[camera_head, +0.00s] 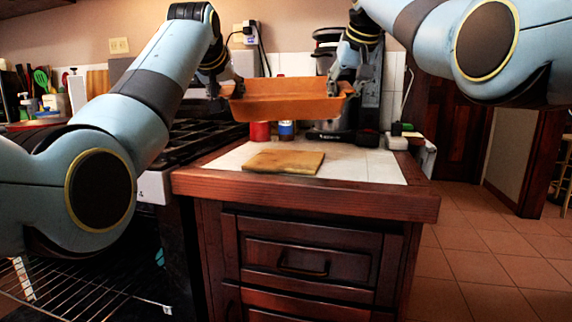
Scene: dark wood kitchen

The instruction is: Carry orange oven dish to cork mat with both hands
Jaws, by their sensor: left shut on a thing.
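The orange oven dish (285,104) is in the air above the counter, roughly level. My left gripper (219,88) is shut on its left end. My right gripper (346,84) is at its right end and appears shut on it, though its fingertips are small and dark here. The cork mat (284,162) lies flat on the white tiled counter top, below the dish and apart from it. Its visible top is bare.
The wood-edged counter (222,166) has a stove (200,138) to its left. A red can (260,132), a blue jar (286,131) and a black-based appliance (335,132) stand behind the mat. Tiles right of the mat are clear.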

